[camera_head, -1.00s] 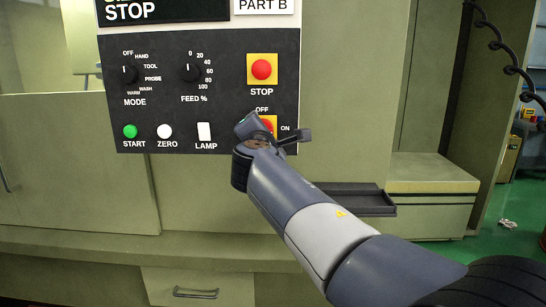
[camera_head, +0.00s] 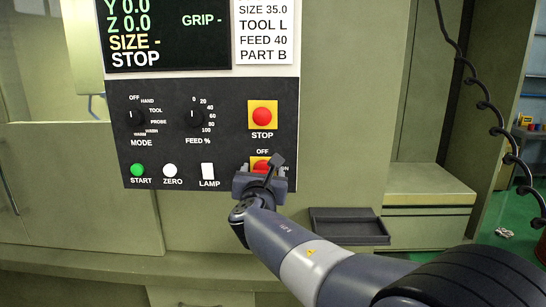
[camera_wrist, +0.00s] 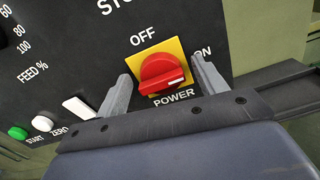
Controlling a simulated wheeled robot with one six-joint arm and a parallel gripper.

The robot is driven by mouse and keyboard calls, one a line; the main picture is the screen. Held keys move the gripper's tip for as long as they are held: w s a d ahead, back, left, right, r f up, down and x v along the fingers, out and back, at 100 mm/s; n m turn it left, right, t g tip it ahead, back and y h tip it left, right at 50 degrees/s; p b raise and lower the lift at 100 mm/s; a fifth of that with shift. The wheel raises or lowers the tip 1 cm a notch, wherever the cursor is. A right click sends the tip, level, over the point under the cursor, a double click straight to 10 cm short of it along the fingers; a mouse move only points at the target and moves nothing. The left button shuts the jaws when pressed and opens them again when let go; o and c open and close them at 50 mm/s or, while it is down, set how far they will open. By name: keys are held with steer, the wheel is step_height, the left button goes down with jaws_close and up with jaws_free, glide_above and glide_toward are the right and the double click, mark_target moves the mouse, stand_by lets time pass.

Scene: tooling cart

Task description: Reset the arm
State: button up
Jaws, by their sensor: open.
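My gripper (camera_head: 262,170) is open in front of the lower right of the black control panel (camera_head: 233,140). In the wrist view, my gripper (camera_wrist: 160,85) has one finger on each side of a red rotary power switch (camera_wrist: 162,74) on a yellow plate. The fingers stand apart from the red handle and hold nothing. The handle's white mark points right, toward the ON label. In the head view the switch (camera_head: 260,164) is partly hidden by my gripper.
A yellow-backed red STOP button (camera_head: 262,116) is above the switch. A white lamp switch (camera_head: 208,171) and green START button (camera_head: 137,170) lie left. A dark tray (camera_head: 348,227) juts out at lower right. A coiled black cable (camera_head: 484,104) hangs at right.

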steer(key=shift+r+n+p, duration=0.1)
steer(key=shift+n+p, duration=0.6)
steer(key=shift+s, duration=0.5)
steer(key=shift+b, duration=0.3)
